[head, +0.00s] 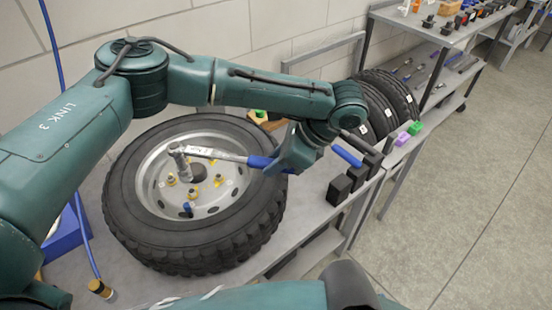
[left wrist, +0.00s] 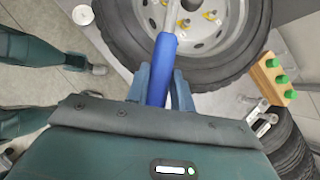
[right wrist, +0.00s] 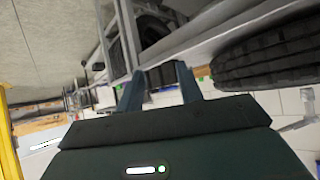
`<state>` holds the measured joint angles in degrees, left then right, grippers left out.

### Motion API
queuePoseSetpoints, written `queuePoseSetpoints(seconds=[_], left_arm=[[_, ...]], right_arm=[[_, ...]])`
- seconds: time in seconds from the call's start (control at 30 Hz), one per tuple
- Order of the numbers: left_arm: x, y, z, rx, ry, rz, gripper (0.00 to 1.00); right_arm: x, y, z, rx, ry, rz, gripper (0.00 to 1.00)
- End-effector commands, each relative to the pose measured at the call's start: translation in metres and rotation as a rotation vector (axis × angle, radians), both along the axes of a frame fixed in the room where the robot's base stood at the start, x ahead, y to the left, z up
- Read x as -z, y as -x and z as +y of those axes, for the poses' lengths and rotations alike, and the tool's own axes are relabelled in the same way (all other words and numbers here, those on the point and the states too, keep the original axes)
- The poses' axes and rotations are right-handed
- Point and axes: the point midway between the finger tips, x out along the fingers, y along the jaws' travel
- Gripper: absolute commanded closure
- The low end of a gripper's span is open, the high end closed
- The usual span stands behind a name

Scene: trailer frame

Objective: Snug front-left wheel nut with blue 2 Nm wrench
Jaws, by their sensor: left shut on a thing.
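The blue-handled wrench (head: 225,155) lies across the wheel (head: 130,235), which rests flat on the bench. Its upright socket end (head: 178,158) stands over the upper-left part of the hub; whether it is seated on a nut is hidden. Brass-coloured nuts (head: 192,194) with yellow marks sit around the hub. My left gripper (head: 282,165) is shut on the blue handle, right of the hub; the handle also shows between its fingers in the left wrist view (left wrist: 161,75). My right gripper (right wrist: 158,85) is open and empty, away from the wheel.
Tyres (head: 385,105) stand upright behind my left gripper. Green and pink pieces (head: 403,139) lie beside them. A shelf (head: 440,35) with small parts is at the back. The floor (head: 460,200) on the right is clear.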

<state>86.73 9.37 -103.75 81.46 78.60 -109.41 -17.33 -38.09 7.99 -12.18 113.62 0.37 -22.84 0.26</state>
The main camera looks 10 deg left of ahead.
Motion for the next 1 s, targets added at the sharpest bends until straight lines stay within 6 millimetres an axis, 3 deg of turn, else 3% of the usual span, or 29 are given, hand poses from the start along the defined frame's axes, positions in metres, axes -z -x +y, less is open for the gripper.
queuePoseSetpoints(seconds=[0.27, 0.73, 1.0], left_arm=[[0.003, 0.0, 0.0, -0.001, -0.003, -0.001, 1.0], [0.04, 0.0, 0.0, 0.0, -0.011, 0.0, 1.0], [0.047, 0.0, 0.0, 0.0, -0.013, -0.002, 1.0]], right_arm=[[0.004, 0.001, -0.001, 0.001, 0.003, 0.006, 0.64], [0.001, -0.007, 0.001, 0.001, -0.006, -0.024, 0.64], [-0.002, -0.008, 0.003, -0.003, -0.011, -0.031, 0.64]])
